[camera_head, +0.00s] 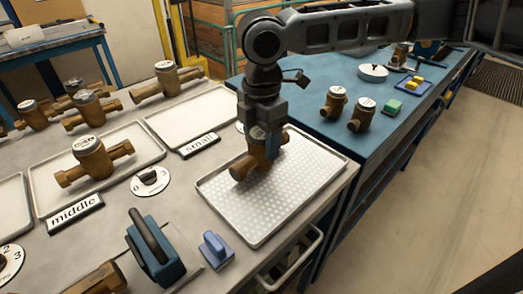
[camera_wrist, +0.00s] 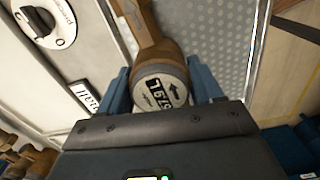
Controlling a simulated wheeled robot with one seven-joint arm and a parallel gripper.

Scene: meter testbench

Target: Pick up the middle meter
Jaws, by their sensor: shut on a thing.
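My gripper (camera_head: 262,132) points down over the perforated tray (camera_head: 310,195) and is shut on a brass meter (camera_head: 245,169). In the wrist view, the blue fingers of my gripper (camera_wrist: 161,90) are on either side of this meter's round body (camera_wrist: 146,28). Its dial shows digits and an arrow. The held meter is at or just above the perforated tray; I cannot tell whether it touches. Another brass meter (camera_head: 92,160) lies on the white tray (camera_head: 134,132) behind the label "middle" (camera_head: 76,214).
The tray labelled "small" (camera_head: 199,146) is empty. Several brass meters stand at the back left. A blue clamp-like device (camera_head: 155,250) and a small blue block (camera_head: 216,250) are at the front. Two meters (camera_head: 335,102) stand on the blue table at right. A dial (camera_head: 150,182) sits between the trays.

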